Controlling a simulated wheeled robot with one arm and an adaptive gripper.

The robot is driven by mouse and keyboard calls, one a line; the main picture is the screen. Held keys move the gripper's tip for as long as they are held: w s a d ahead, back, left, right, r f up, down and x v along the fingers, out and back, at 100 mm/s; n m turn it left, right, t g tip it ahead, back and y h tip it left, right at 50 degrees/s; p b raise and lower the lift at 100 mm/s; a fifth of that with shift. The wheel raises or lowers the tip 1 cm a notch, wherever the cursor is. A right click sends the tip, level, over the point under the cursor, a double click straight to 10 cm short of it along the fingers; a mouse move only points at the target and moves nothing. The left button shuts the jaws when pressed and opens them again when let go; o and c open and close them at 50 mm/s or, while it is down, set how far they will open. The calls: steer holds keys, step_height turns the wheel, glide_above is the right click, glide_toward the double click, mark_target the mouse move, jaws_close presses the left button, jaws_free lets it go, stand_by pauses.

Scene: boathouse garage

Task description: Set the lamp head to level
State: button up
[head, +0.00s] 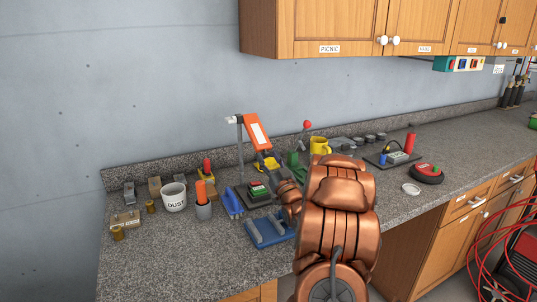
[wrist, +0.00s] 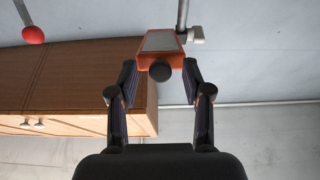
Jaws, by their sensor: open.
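The lamp has an orange head (head: 257,133) with a pale panel, on a thin grey post (head: 240,155). In the head view its head slopes down to the right from the top of the post. In the wrist view the lamp head (wrist: 161,46) is ahead, with a round black knob (wrist: 160,72) on its near end. My gripper (wrist: 160,80) is open, its two dark fingers on either side of the knob and the head's near end. I cannot tell whether either finger touches. In the head view my copper arm hides part of the bench around the gripper.
A red-knobbed lever (head: 307,125) and a yellow mug (head: 319,145) stand right of the lamp. Wooden cabinets (head: 330,28) hang above. Bare counter (head: 170,260) lies at front left.

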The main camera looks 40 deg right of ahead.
steer(key=shift+w+d, duration=0.1)
steer(key=shift+w, duration=0.15)
steer(key=shift+c, duration=0.3)
steer(key=shift+r, duration=0.1)
jaws_close()
